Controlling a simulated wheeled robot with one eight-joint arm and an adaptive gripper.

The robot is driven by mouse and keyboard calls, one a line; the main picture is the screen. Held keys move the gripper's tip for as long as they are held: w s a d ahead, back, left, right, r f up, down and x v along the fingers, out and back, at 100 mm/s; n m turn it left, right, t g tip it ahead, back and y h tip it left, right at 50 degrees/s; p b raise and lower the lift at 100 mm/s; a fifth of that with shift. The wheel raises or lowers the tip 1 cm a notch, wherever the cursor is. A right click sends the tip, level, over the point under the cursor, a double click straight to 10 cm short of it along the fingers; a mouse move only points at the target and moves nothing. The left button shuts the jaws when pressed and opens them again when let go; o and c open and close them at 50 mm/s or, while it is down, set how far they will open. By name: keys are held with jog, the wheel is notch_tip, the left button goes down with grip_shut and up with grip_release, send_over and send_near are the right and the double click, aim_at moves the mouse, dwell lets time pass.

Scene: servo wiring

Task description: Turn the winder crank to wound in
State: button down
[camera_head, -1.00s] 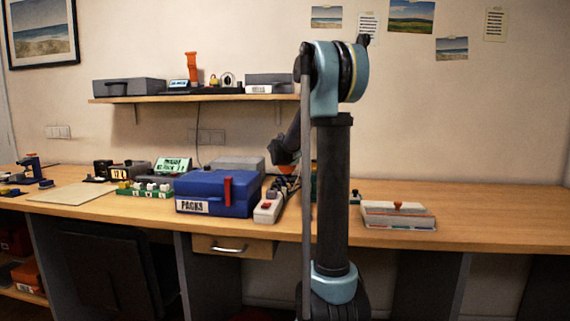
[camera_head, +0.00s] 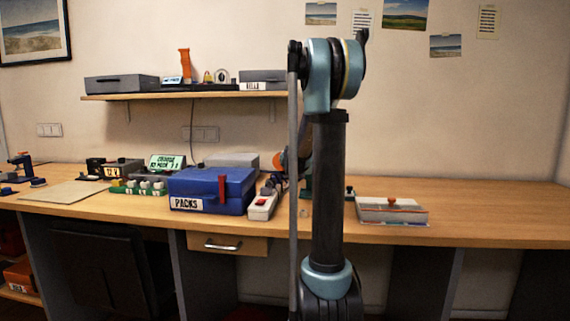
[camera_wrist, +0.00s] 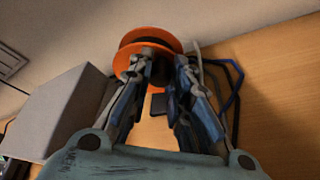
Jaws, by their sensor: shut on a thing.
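The winder shows in the wrist view as an orange round reel (camera_wrist: 150,38) at the top centre. A small part of orange also shows in the head view (camera_head: 279,160), at the left edge of my arm. My gripper (camera_wrist: 160,70) has its two fingers at the near face of the reel, closed on a dark part between the tips that looks like the crank. The fingers hide most of the crank, so its exact angle cannot be told. In the head view my arm hides the gripper and most of the winder.
A grey box (camera_wrist: 68,112) stands close left of the fingers. A dark blue cable (camera_wrist: 236,85) lies on the bench at right. A blue PACKS case (camera_head: 210,190) and a white power strip (camera_head: 263,206) are left of my arm. The bench at far right is clear.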

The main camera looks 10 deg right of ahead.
jog(key=shift+f, duration=0.1)
dwell(0.4)
jog(key=c, duration=1.5)
grip_release()
jog(key=shift+o, duration=0.2)
jog(key=shift+s, duration=0.1)
jog(key=v, duration=1.1)
jog(key=shift+s, duration=0.35)
